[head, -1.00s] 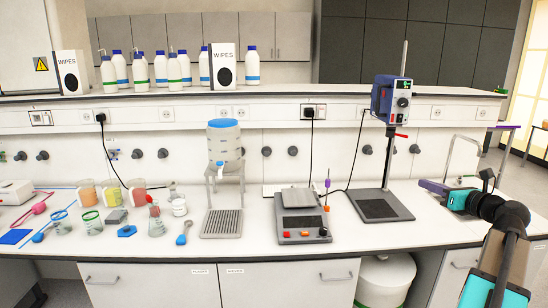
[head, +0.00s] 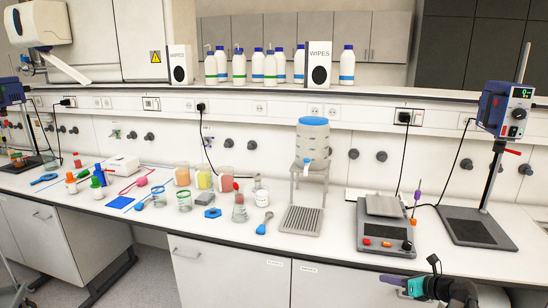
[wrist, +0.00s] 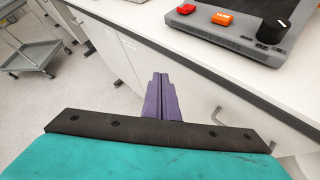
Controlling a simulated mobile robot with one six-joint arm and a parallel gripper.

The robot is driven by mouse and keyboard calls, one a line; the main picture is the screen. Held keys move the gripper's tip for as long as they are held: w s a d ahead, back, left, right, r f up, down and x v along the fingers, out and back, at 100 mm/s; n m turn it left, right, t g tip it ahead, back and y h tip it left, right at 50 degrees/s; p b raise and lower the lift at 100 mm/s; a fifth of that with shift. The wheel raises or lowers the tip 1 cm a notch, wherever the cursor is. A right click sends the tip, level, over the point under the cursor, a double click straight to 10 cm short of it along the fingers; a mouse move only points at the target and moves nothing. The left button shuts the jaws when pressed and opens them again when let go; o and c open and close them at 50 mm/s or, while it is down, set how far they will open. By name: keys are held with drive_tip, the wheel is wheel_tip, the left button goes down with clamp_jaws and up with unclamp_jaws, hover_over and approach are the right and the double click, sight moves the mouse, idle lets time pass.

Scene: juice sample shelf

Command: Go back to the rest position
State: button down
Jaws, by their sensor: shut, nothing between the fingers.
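My gripper (head: 388,279) is at the lower right of the head view, in front of the bench's front edge and below the balance-like grey device (head: 385,232). Its fingers point left in that view. In the wrist view my gripper (wrist: 159,78) shows two purple fingers side by side, touching, with nothing between them. They are over the cabinet fronts (wrist: 120,50) beside the white bench top (wrist: 215,60). The grey device also shows in the wrist view (wrist: 228,22), on the bench beyond the fingers, with a red and an orange button and a black knob.
A stirrer stand (head: 478,228) is at the right, and a dispenser with a blue lid (head: 312,145) stands mid-bench. Several beakers and flasks are to its left. White bottles line the upper shelf (head: 130,97). A grey trolley (wrist: 38,50) stands on open floor.

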drive_tip(key=s+a+f+n+g+y, duration=0.1)
drive_tip(key=s+a+f+n+g, duration=0.2)
drive_tip(key=a+f, duration=0.6)
drive_tip(key=s+a+f+n+g, duration=0.2)
drive_tip(key=s+a+f, duration=0.1)
drive_tip(key=a+f, duration=0.6)
drive_tip(key=s+a+f+n+g, duration=0.55)
drive_tip(key=s+a+f, duration=0.35)
drive_tip(key=s+f, duration=0.25)
drive_tip(key=s+a+f+n+g+h+b, duration=0.1)
drive_tip(key=s+a+f+n+g+h, duration=0.1)
drive_tip(key=s+f+n, duration=0.5)
drive_tip(key=s+a+f+n+g+h, duration=0.1)
drive_tip(key=s+f+n+g+h, duration=0.1)
drive_tip(key=s, duration=0.8)
drive_tip(key=s+d+f+n+g+h, duration=0.1)
drive_tip(key=s+d+n+h, duration=0.2)
drive_tip(key=s+d+n, duration=0.4)
drive_tip(key=shift+f+n+h, duration=0.25)
drive_tip(key=shift+n+h, duration=0.05)
drive_tip(key=shift+n, duration=3.05)
drive_tip(key=shift+s+g, duration=0.1)
drive_tip(key=shift+g, duration=0.15)
